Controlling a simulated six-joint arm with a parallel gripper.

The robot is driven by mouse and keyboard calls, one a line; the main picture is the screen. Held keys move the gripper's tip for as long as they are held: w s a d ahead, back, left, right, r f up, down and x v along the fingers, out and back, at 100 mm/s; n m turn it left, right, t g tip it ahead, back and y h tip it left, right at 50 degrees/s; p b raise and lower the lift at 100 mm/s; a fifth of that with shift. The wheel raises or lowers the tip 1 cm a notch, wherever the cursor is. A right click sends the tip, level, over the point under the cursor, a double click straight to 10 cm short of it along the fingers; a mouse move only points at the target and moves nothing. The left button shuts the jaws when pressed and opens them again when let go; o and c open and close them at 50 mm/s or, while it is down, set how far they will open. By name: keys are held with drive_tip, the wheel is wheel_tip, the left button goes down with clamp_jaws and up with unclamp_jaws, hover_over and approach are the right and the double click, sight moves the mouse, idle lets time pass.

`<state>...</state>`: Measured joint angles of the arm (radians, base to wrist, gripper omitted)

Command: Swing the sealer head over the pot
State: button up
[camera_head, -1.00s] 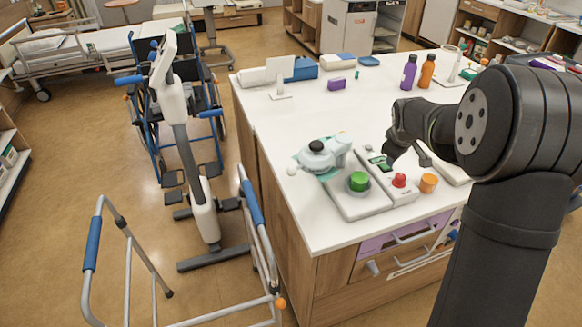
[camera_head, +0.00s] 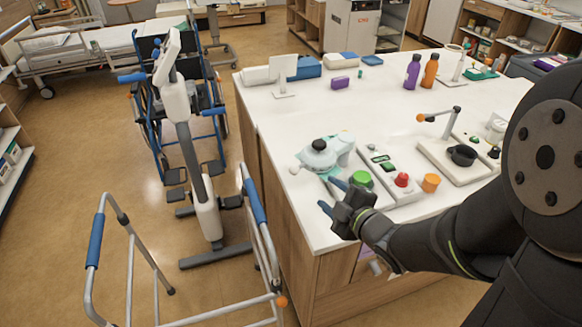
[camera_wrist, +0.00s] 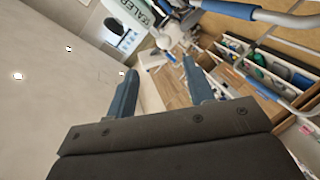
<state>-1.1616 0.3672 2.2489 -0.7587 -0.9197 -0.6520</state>
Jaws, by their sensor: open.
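The sealer head (camera_head: 320,156), pale grey-teal with a black knob on top, stands at the counter's left front. It lies to the left of the green-topped pot (camera_head: 361,179) on the sealer's base, not over it. My gripper (camera_head: 331,196) is open and empty, with its two blue-grey fingers pointing left. They are just below the head in the picture, near the counter's edge; I cannot tell whether they touch anything. My forearm hides part of the base. The wrist view shows both fingers apart (camera_wrist: 158,68) and a sealer label (camera_wrist: 142,12) beyond them.
A panel with a red button (camera_head: 402,179) and an orange cylinder (camera_head: 431,182) stand right of the pot. Farther right is another base with a black cup (camera_head: 463,155) and an orange-tipped arm. A walker (camera_head: 262,240) stands left of the counter. The counter's middle is clear.

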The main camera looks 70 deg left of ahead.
drive_tip(key=s+x, duration=0.1)
drive_tip(key=x, duration=1.6)
drive_tip(key=shift+d+r, duration=0.15)
drive_tip(key=shift+r, duration=0.05)
drive_tip(key=shift+s, duration=0.15)
clamp_jaws()
